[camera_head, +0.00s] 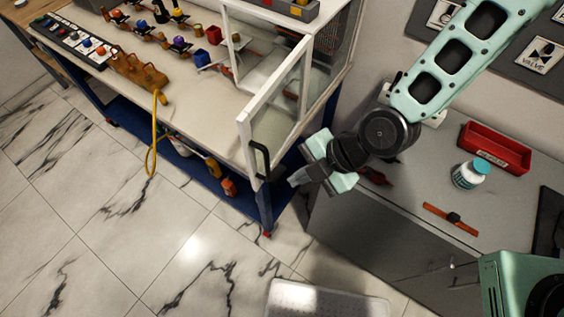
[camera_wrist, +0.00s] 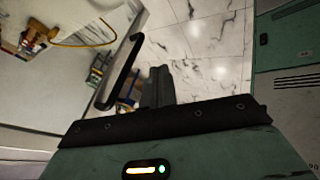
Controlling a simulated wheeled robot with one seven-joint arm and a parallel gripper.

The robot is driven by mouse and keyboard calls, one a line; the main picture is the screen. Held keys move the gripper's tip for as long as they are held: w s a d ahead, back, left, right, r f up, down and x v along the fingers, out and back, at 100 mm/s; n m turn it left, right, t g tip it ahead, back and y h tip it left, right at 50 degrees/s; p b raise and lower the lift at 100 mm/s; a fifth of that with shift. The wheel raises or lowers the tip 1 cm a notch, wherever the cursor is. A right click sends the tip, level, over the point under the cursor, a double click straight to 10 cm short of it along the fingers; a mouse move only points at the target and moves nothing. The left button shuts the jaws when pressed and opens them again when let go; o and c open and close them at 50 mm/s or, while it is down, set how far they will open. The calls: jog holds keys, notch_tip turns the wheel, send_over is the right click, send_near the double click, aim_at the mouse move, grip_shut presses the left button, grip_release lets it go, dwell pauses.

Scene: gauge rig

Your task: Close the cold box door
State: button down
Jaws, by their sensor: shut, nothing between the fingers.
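The cold box (camera_head: 338,45) is a white-framed case with clear panes on the bench. Its glass door (camera_head: 277,92) stands open, swung out toward the bench's front edge. A black bar handle (camera_head: 259,160) is at the door's free end; it also shows in the wrist view (camera_wrist: 121,72). My gripper (camera_head: 297,179) is just right of the handle, on the door's outer side. Its fingers (camera_wrist: 158,85) are shut and empty. In the wrist view a small gap shows between the fingers and the handle. The hinge side of the door is partly unclear.
The bench (camera_head: 165,100) carries a row of knobs, a brown manifold with a yellow hose (camera_head: 153,130) and several small valves. Open marble floor lies in front.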

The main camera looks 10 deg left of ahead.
jog(key=shift+w+a+f+p, duration=0.15)
jog(key=shift+w+a+p, duration=0.25)
jog(key=shift+a, duration=0.3)
jog(key=shift+w+a+f+p, duration=0.2)
jog(key=shift+a+p, duration=0.25)
jog(key=shift+a, duration=0.25)
jog(key=shift+w+a+f+p, duration=0.1)
jog(key=shift+w+a+p, duration=0.3)
jog(key=shift+a, duration=0.3)
jog(key=shift+s+a, duration=0.1)
